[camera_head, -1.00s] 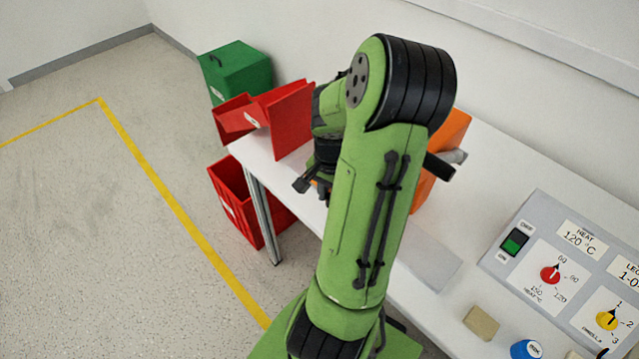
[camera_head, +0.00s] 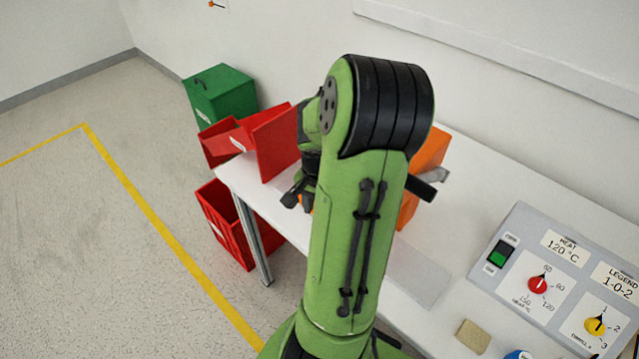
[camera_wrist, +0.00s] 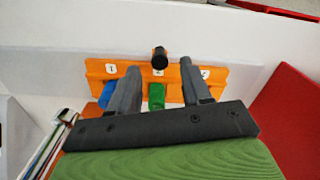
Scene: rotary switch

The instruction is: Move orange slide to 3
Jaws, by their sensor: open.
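An orange panel (camera_wrist: 225,76) with white number plates lies ahead of my gripper in the wrist view. The left plate reads 1; the right one is too small to read surely. A dark round knob (camera_wrist: 160,57) sticks up at the panel's top middle. A blue piece (camera_wrist: 107,93) and a green piece (camera_wrist: 156,96) show below the panel's front. My gripper (camera_wrist: 160,78) is open, its fingers either side of the green piece, nothing visibly held. In the head view the orange thing (camera_head: 428,150) is partly hidden behind my arm, with a grey bar sticking out at its right.
A grey control panel (camera_head: 520,225) with red and yellow knobs lies at the right of the white table (camera_head: 480,165). Red bins (camera_head: 270,145) stand on and below the table's left end, with a green box (camera_head: 222,95) behind. A tan block (camera_head: 473,336) lies at the front.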

